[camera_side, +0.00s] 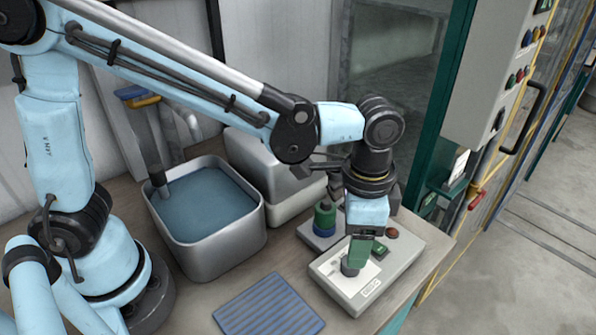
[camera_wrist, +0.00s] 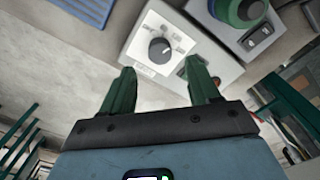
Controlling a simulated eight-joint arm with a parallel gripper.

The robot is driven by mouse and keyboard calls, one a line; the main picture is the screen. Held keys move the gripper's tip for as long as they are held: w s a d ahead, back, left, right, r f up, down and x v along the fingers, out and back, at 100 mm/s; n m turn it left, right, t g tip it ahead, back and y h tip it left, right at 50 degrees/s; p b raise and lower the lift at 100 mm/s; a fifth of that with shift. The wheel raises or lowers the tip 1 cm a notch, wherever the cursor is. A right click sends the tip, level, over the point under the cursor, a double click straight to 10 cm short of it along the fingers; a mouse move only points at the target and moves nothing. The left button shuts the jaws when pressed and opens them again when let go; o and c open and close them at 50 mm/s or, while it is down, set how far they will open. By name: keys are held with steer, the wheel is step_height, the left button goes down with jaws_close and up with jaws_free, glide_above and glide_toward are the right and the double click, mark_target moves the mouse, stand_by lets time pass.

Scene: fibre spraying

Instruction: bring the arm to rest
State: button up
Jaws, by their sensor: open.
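My gripper (camera_side: 358,262) has green fingers and points down over a light grey control box (camera_side: 325,283) at the right end of the bench. In the wrist view, my gripper (camera_wrist: 160,67) is open, with its two fingers spread apart and nothing between them. The box's dark round knob (camera_wrist: 161,50) shows just past the fingertips, roughly midway between them. The knob (camera_side: 349,268) is partly hidden by the fingers in the side view. I cannot tell exactly how high the fingertips are above the box.
A grey basin of bluish liquid (camera_side: 209,205) stands left of the box. A blue ribbed mat (camera_side: 268,307) lies in front. A second unit with a green and blue round part (camera_side: 324,218) is close behind the box. A green-framed cabinet (camera_side: 478,90) stands right.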

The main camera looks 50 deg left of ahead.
step_height(320, 180, up, 7)
step_height(320, 180, down, 12)
steer(key=shift+f, duration=0.25)
steer(key=n, duration=0.3)
steer(key=shift+n, duration=0.3)
steer(key=n, duration=0.7)
steer(key=shift+n, duration=0.4)
steer(key=n, duration=0.4)
steer(key=shift+o, duration=0.3)
